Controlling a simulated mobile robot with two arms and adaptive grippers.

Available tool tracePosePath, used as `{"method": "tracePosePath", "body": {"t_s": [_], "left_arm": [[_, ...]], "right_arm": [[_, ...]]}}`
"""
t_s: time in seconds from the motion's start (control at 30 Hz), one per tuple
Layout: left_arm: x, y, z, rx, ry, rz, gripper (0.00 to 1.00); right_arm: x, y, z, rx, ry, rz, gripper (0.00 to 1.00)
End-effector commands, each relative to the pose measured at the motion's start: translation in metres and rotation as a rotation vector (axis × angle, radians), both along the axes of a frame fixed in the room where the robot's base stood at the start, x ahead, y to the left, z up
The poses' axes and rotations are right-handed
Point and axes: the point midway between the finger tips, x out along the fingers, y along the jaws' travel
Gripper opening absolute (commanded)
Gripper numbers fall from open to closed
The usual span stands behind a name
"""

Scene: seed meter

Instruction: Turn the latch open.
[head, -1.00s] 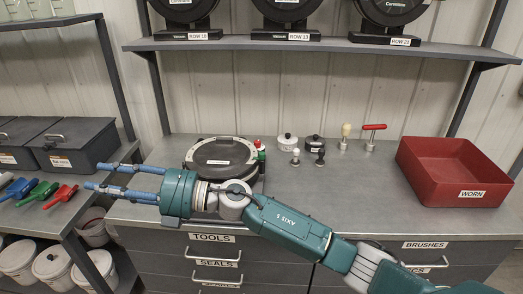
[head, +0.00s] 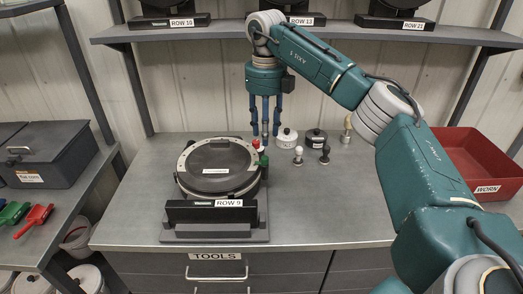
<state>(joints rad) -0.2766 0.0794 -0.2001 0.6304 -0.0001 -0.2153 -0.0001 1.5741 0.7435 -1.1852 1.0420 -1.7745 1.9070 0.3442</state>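The seed meter (head: 216,172) lies on the workbench with its round dark lid facing up and a black base labelled ROW 9 in front. A red knob (head: 256,144) and a green knob (head: 264,162) sit at its right rim; I take these to be by the latch, whose exact shape is too small to tell. My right gripper (head: 266,141) points straight down, its blue fingers apart and empty. Its fingertips are just behind and right of the red knob in the picture; I cannot tell if they touch anything. My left gripper is out of view.
A white-lidded pot (head: 287,138), a black-lidded pot (head: 316,139) and small knobbed tools stand right of the fingers. A red WORN bin (head: 474,160) is at the far right. A shelf (head: 330,33) overhangs the back.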

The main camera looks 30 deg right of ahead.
Motion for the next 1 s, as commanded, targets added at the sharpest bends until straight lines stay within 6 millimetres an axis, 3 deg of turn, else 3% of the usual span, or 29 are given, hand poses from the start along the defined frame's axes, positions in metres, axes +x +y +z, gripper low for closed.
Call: {"method": "tracePosePath", "body": {"t_s": [0.03, 0.1, 0.23, 0.33, 0.5, 0.6, 0.87, 1.0], "left_arm": [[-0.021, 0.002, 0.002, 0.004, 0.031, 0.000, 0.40], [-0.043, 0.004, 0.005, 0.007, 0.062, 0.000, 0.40], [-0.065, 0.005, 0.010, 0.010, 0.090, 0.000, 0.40], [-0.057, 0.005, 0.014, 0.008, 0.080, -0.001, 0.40], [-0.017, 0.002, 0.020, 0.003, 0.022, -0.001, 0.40], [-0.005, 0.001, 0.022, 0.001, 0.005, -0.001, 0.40], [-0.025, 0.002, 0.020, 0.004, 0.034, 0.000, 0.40], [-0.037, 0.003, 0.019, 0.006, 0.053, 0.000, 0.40]], "right_arm": [[-0.002, -0.001, -0.010, -0.001, 0.006, -0.001, 0.37], [-0.001, -0.001, -0.023, 0.000, 0.006, 0.000, 0.37], [-0.001, 0.000, -0.048, 0.001, 0.004, 0.002, 0.37], [-0.001, 0.000, -0.064, 0.001, 0.003, 0.001, 0.37], [0.000, 0.001, -0.081, 0.002, 0.000, 0.002, 0.37], [0.000, 0.001, -0.085, 0.002, -0.001, 0.002, 0.37], [0.000, 0.001, -0.086, 0.003, -0.001, 0.002, 0.35], [0.000, 0.001, -0.086, 0.003, -0.001, 0.002, 0.07]]}}
